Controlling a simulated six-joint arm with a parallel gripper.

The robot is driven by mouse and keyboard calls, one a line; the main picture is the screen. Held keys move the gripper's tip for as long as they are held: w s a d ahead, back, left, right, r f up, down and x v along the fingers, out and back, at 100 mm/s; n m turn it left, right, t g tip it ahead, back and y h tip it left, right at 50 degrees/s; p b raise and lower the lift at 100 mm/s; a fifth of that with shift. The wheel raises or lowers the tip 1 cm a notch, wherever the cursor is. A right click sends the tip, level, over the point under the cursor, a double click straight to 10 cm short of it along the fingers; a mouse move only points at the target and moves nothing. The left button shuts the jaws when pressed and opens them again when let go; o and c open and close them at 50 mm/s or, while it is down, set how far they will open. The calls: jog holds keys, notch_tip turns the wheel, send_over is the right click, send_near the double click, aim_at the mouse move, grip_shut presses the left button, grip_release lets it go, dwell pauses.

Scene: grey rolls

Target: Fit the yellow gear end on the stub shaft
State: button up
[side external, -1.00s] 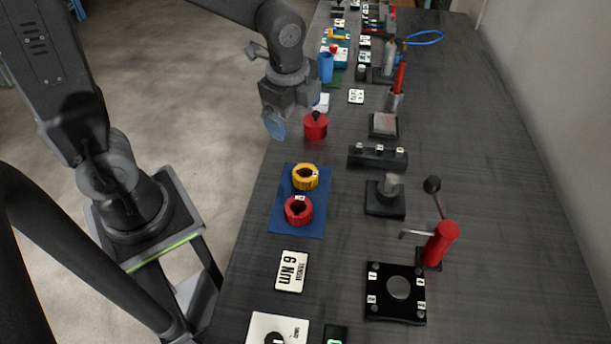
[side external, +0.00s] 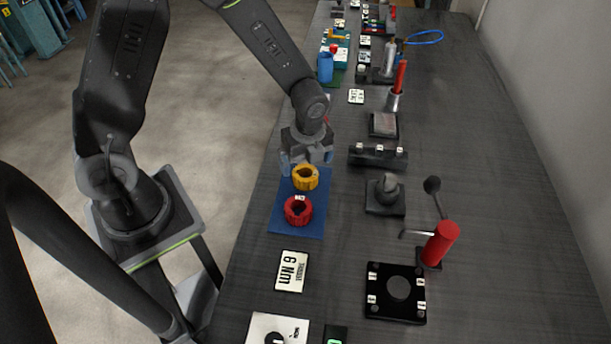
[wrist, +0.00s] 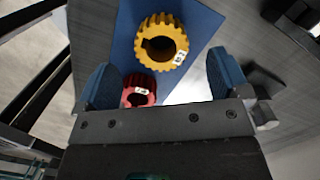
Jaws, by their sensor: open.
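The yellow gear end (side external: 305,178) lies on the blue mat (side external: 288,224), hole upward, with a small white label; it also shows in the wrist view (wrist: 152,48). A red gear end (side external: 298,211) lies beside it on the mat and is partly hidden in the wrist view (wrist: 138,91). My gripper (side external: 307,164) is open and empty, above and just behind the yellow gear end. In the wrist view its blue fingertips (wrist: 165,82) stand wide apart, and the yellow gear is ahead of them. The stub shaft (side external: 387,183) appears to be the grey upright on a black base, right of the mat.
A black bar block (side external: 377,157) stands behind the grey upright. A red cylinder with a lever (side external: 440,243) and a black plate with a round centre (side external: 395,292) stand nearer the camera. A 6 Nm card (side external: 292,271) lies below the mat. The table's right side is clear.

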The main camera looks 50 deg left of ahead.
aim_at(305, 173)
notch_tip(305, 173, down, 5)
jog(key=shift+w+a+f, duration=0.1)
jog(key=shift+a, duration=0.05)
jog(key=c, duration=1.2)
jog(key=shift+r, duration=0.2)
